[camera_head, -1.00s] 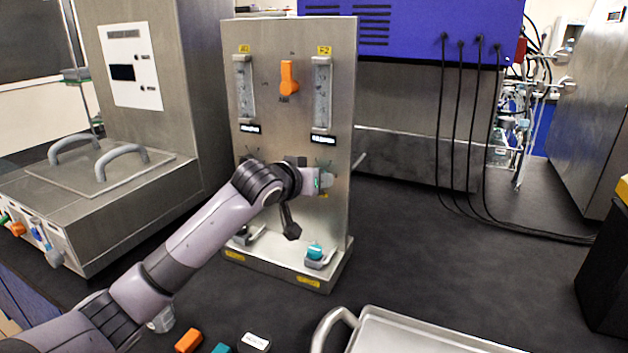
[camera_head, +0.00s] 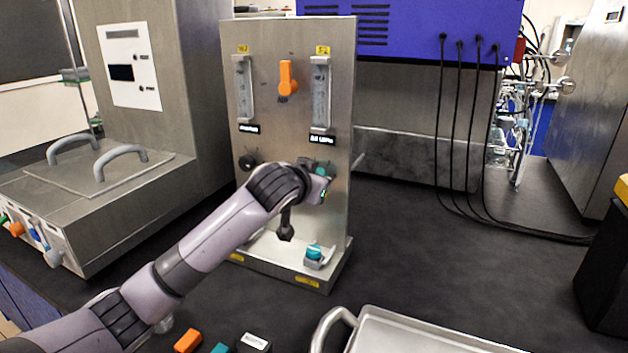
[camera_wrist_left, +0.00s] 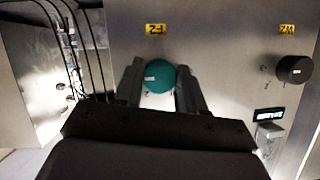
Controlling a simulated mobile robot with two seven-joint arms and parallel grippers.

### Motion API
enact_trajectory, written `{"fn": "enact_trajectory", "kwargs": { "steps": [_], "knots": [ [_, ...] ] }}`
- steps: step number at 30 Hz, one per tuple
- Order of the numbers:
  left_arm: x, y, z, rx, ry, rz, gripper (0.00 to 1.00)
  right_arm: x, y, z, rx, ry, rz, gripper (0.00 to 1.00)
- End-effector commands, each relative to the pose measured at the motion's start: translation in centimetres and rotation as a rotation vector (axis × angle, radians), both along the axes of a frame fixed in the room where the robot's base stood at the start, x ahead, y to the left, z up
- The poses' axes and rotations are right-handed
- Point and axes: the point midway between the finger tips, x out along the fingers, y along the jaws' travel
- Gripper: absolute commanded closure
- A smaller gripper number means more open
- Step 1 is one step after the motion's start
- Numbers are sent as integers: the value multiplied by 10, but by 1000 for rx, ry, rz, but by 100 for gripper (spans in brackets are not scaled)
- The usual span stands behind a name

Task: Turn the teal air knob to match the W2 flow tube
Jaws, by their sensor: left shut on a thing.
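The teal air knob (camera_wrist_left: 158,77) is on the steel panel (camera_head: 295,105), below the right-hand flow tube (camera_head: 320,93). My left gripper (camera_wrist_left: 159,68) has one finger on each side of the knob and is shut on it. In the head view my left wrist (camera_head: 280,185) covers most of the knob. The left-hand flow tube (camera_head: 244,88) has a black knob (camera_head: 247,162) below it, also seen in the wrist view (camera_wrist_left: 295,69). The small tube labels and float levels are too blurred to read surely. My right gripper is not in view.
An orange selector (camera_head: 287,77) sits between the tubes. A teal-capped fitting (camera_head: 314,252) is at the panel's foot. A metal tray (camera_head: 400,335) and orange (camera_head: 188,340) and teal blocks lie in front. Black cables (camera_head: 465,130) hang at right, above clear bench.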

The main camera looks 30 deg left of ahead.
Motion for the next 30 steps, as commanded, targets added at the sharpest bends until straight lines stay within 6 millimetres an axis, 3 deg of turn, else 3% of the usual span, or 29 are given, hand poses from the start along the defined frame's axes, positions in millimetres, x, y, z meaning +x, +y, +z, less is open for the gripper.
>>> {"fn": "enact_trajectory", "kwargs": {
  "steps": [5,6,8,20,30],
  "knots": [
    [0,0,-3,2,8,1,91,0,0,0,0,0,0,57],
    [0,0,-3,2,8,1,54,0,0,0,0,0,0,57],
    [0,0,-3,2,7,0,35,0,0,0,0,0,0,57],
    [-4,-1,1,0,1,-1,35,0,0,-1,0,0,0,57],
    [-40,-6,15,1,0,-1,35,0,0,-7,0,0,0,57]
  ]
}}
